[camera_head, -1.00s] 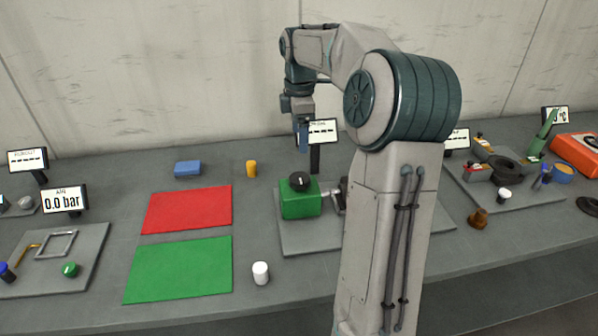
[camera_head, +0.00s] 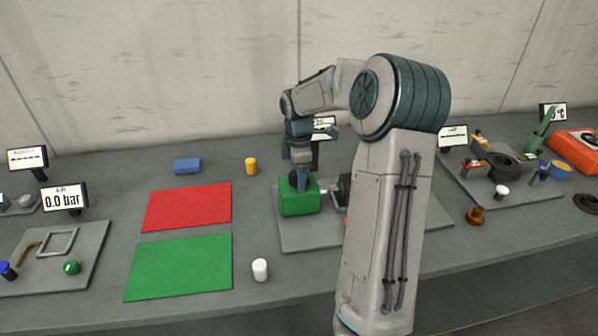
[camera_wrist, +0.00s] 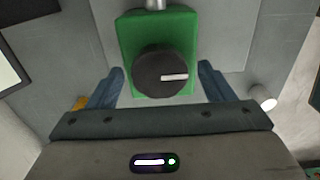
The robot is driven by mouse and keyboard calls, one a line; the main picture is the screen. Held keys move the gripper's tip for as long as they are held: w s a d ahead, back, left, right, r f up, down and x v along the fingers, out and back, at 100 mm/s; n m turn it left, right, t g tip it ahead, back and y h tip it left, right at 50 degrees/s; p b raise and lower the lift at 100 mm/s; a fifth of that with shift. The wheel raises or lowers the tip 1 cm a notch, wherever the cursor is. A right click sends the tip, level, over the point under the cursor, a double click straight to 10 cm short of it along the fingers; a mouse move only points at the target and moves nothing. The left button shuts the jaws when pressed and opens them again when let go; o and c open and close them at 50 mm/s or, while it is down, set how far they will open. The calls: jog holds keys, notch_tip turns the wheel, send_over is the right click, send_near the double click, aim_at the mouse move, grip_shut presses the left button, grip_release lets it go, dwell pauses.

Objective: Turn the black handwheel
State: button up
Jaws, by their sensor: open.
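The black handwheel (camera_wrist: 155,75) is a round black knob with a white line on top, pointing right in the wrist view. It sits on a green block (camera_wrist: 128,35); the block (camera_head: 299,203) stands on a grey plate in the head view. There my gripper (camera_head: 300,182) is lowered over the block and hides most of the wheel. In the wrist view its two blue fingers are open, one on each side of the wheel, with gaps visible. I cannot tell how far the fingertips are above the block.
A display (camera_head: 323,128) stands behind the block, partly covered by my arm. A metal part (camera_head: 341,190) joins the block's right side. A white cylinder (camera_head: 260,270), a yellow cylinder (camera_head: 251,167), and red (camera_head: 188,207) and green (camera_head: 180,267) mats lie left.

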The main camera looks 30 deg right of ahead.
jog(key=c, duration=1)
